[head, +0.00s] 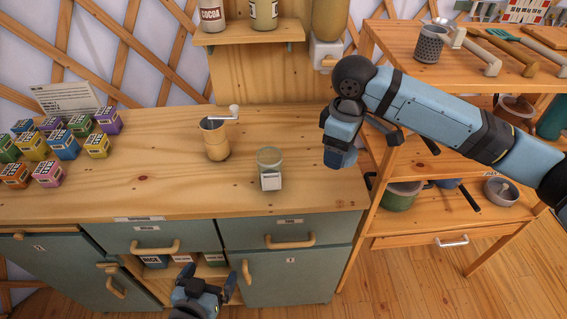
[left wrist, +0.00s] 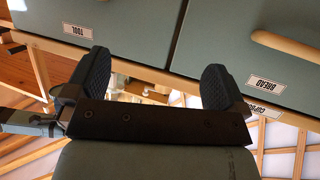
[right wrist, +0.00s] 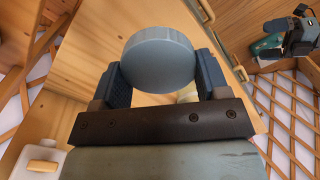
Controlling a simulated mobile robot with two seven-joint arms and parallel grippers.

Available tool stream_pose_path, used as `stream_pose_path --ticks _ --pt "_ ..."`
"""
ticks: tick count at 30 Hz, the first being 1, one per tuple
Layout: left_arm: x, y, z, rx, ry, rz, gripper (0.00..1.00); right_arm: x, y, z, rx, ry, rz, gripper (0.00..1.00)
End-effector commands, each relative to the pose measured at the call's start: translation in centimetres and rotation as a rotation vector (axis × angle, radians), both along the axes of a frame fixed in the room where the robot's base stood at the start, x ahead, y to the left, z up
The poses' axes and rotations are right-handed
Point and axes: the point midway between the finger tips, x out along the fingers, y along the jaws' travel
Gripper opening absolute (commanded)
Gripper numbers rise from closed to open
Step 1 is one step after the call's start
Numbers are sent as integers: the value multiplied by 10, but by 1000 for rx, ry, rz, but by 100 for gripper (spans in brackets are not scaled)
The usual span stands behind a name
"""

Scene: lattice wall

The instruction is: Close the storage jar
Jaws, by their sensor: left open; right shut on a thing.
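The storage jar (head: 269,168) stands upright on the wooden counter near its right front part. It is a small glass jar with a white label on its front, and no lid shows on it. My right gripper (head: 338,160) is to the right of the jar, over the counter's right end. In the right wrist view this gripper (right wrist: 160,75) is shut on a round grey lid (right wrist: 158,58).
A grinder with a crank (head: 215,138) stands left of the jar. Several coloured boxes (head: 62,145) stand at the counter's left. A shelf (head: 248,33) with containers is on the wall behind. A wooden rack (head: 385,160) stands at the right. The counter's middle front is clear.

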Motion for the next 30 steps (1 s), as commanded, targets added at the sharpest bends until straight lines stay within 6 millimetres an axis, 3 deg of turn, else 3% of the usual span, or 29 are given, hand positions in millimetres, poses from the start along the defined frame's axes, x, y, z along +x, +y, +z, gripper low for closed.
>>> stream_pose_path --ticks 1,3,18,24,30 --pt "8 -5 18 -4 -27 -7 100 4 13 11 3 -1 105 46" --pt "17 -13 33 -12 -66 -18 100 10 29 15 4 -2 265 46" --pt "64 -70 131 -72 -296 -153 100 36 132 42 3 -21 1332 46" --pt "71 -82 147 -83 -334 -189 100 39 151 45 -1 -23 1545 46" --pt "72 -84 148 -87 -342 -198 100 40 155 44 -2 -24 1594 46"
